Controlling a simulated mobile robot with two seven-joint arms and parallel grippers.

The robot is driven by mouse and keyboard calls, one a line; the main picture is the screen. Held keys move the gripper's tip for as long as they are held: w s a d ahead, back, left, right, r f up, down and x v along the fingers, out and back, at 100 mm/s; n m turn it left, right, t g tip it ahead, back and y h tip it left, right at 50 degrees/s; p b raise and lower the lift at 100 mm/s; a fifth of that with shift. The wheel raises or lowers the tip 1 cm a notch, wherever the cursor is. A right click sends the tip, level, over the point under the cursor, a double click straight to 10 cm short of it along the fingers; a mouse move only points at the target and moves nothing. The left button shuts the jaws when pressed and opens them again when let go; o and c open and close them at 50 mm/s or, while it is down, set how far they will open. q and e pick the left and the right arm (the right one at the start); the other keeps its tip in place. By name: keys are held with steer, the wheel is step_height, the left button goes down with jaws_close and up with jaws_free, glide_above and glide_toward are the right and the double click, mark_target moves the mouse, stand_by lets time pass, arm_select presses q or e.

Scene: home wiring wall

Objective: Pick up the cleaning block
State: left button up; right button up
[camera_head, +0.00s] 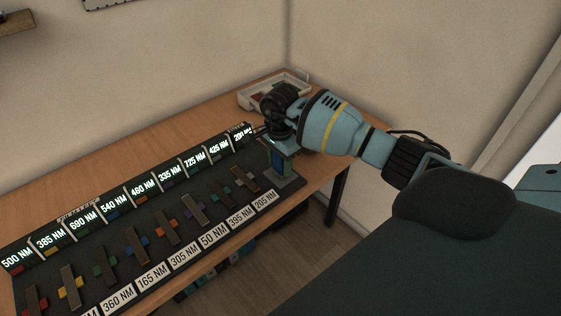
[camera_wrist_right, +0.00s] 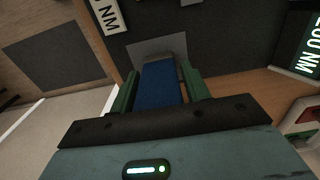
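The cleaning block, a blue block (camera_wrist_right: 160,85), shows in the right wrist view between the two green fingers of my right gripper (camera_wrist_right: 162,92). A grey holder lies just beyond it. In the head view the blue block (camera_head: 277,161) is upright in a grey stand (camera_head: 288,183) at the right end of the dark panel. My left gripper is out of view.
The dark panel (camera_head: 140,278) carries several coloured pieces with dark bars, lit labels behind and white labels in front. A pale tray (camera_head: 252,97) stands at the back of the wooden table, near the wall corner. The table's right edge is close to the stand.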

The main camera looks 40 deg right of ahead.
steer(key=c, duration=0.7)
steer(key=shift+r, duration=0.15)
steer(key=shift+r, duration=0.65)
step_height(320, 180, up, 2)
steer(key=shift+d+r, duration=0.1)
steer(key=s+a, duration=0.1)
steer(key=s, duration=0.4)
steer(key=s+a+r, duration=0.1)
steer(key=s+a, duration=0.1)
steer(key=s, duration=0.3)
steer(key=s+a, duration=0.2)
steer(key=s, duration=0.3)
steer(key=shift+s+a+r, duration=0.1)
steer(key=shift+r, duration=0.05)
steer(key=o, duration=0.5)
steer(key=c, duration=0.5)
